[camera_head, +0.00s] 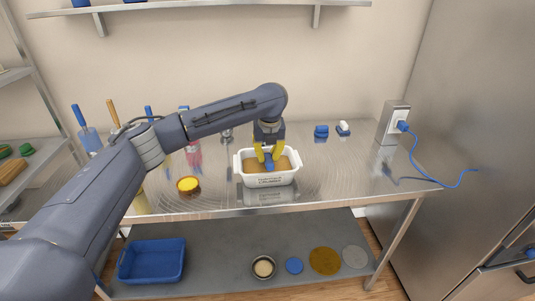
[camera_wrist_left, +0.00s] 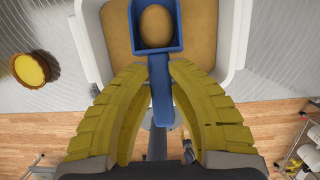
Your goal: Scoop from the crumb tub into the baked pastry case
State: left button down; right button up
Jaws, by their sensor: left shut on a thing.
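The crumb tub (camera_head: 267,180) is a white rectangular container of tan crumbs on the steel table; its wall also shows in the left wrist view (camera_wrist_left: 92,42). My left gripper (camera_head: 268,152) has yellow fingers and is over the tub. It is shut on the handle of a blue scoop (camera_wrist_left: 160,90). The scoop's square bowl is over the crumbs and holds a rounded tan mound. I cannot tell whether it touches the crumbs below. The baked pastry case (camera_head: 188,185), round with a yellow inside, sits left of the tub; it also shows in the left wrist view (camera_wrist_left: 33,68). My right gripper is not visible.
Several utensils and bottles stand at the back left, partly behind my left arm. Blue items (camera_head: 321,131) and a power outlet post (camera_head: 392,122) with a blue cable are at the back right. The table right of the tub is clear. A blue bin (camera_head: 152,261) is on the lower shelf.

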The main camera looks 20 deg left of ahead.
pick_arm(q)
jog(key=shift+s+d+t, duration=0.1)
jog(key=shift+s+t, duration=0.15)
jog(key=shift+t, duration=0.15)
jog(key=shift+s+d+r+t+y, duration=0.25)
jog(key=shift+s+r+t+y, duration=0.25)
jog(key=shift+r+t, duration=0.3)
jog(key=shift+s+d+r+t+y, duration=0.2)
jog(key=shift+s+r+t+y, duration=0.1)
jog(key=shift+s+r+t, duration=0.4)
jog(key=shift+w+r, duration=0.15)
